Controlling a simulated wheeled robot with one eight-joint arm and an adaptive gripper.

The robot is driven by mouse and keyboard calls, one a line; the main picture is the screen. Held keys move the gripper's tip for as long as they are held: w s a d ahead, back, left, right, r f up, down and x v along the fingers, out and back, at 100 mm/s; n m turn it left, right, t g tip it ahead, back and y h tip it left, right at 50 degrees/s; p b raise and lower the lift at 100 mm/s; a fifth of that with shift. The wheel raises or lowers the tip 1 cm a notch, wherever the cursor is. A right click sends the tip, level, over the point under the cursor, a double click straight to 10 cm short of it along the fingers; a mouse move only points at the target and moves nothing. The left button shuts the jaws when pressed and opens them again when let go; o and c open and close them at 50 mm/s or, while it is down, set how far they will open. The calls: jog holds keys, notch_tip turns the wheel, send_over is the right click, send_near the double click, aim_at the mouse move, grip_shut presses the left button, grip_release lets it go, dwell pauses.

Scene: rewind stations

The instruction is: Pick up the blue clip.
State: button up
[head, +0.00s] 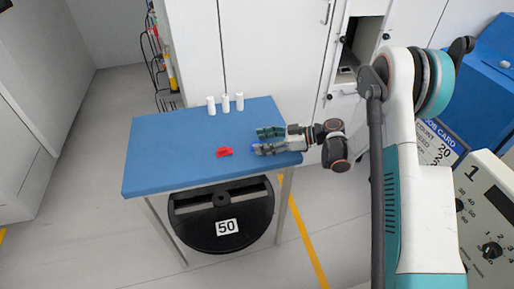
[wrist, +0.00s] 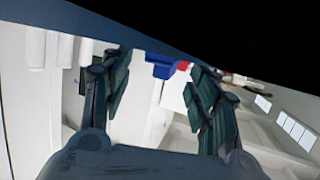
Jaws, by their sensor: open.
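The blue clip (head: 254,147) lies on the blue table, mostly hidden behind a finger of my gripper in the head view. In the wrist view the blue clip (wrist: 160,66) shows between my fingers, near the tips. My gripper (head: 259,141) is open and reaches in from the right, low over the table's right part. In the wrist view my gripper (wrist: 157,85) has its two dark fingers spread, with nothing held between them. Whether a finger touches the clip I cannot tell.
A red clip (head: 224,152) lies just left of the blue one; it also shows in the wrist view (wrist: 184,66). Several white cylinders (head: 225,103) stand at the table's back edge. The left part of the blue table (head: 160,160) is clear. A black reel (head: 222,220) marked 50 is below.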

jog(key=c, duration=1.1)
jog(key=shift+r, duration=0.1)
